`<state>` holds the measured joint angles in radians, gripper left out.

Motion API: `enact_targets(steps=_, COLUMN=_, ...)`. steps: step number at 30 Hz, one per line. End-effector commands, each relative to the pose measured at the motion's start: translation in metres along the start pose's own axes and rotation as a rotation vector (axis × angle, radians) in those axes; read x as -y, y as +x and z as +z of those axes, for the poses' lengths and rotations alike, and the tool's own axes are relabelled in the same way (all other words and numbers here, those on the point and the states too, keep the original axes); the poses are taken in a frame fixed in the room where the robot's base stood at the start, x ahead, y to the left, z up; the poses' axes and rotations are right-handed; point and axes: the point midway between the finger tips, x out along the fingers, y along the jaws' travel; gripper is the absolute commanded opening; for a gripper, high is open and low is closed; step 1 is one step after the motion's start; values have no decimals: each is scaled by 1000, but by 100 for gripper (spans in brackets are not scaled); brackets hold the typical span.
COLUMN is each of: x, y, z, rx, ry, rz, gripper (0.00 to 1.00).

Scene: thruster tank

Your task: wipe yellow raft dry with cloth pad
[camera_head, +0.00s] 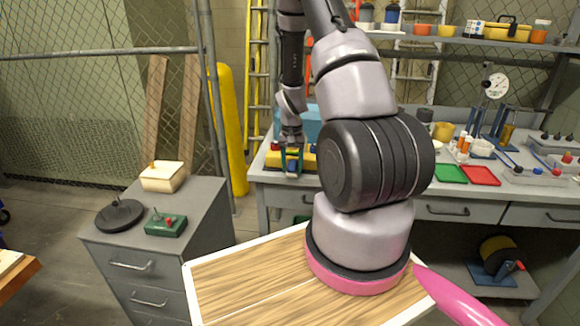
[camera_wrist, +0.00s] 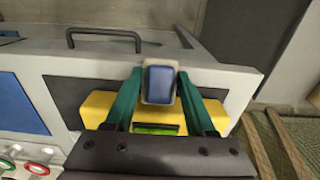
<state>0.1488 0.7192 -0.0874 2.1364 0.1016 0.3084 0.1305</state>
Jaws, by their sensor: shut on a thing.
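My gripper (camera_head: 291,168) is over the near left end of the workbench. In the wrist view its two teal fingers (camera_wrist: 160,80) are closed on a small blue pad with a pale edge, which I take as the cloth pad (camera_wrist: 160,84). The yellow raft (camera_wrist: 97,107) lies behind the fingers in that view, with a bright green patch between them. In the head view the raft (camera_head: 309,160) shows on the bench beside my fingers. I cannot tell whether the pad touches it. The fingers hide part of the raft.
The workbench (camera_head: 340,198) carries a light blue tank (camera_head: 312,123) behind the raft. A green tray (camera_head: 450,173) and a red tray (camera_head: 481,175) lie farther right. A grey cabinet (camera_head: 190,215) stands left, across a gap holding a yellow post (camera_head: 232,130).

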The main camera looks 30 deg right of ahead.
Motion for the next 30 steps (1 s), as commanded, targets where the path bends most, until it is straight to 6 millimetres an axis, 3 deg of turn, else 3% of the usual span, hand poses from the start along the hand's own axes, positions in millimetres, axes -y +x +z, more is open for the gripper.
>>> enact_targets(steps=30, x=-21, y=0, z=1, rx=1, ry=0, rz=0, gripper=15)
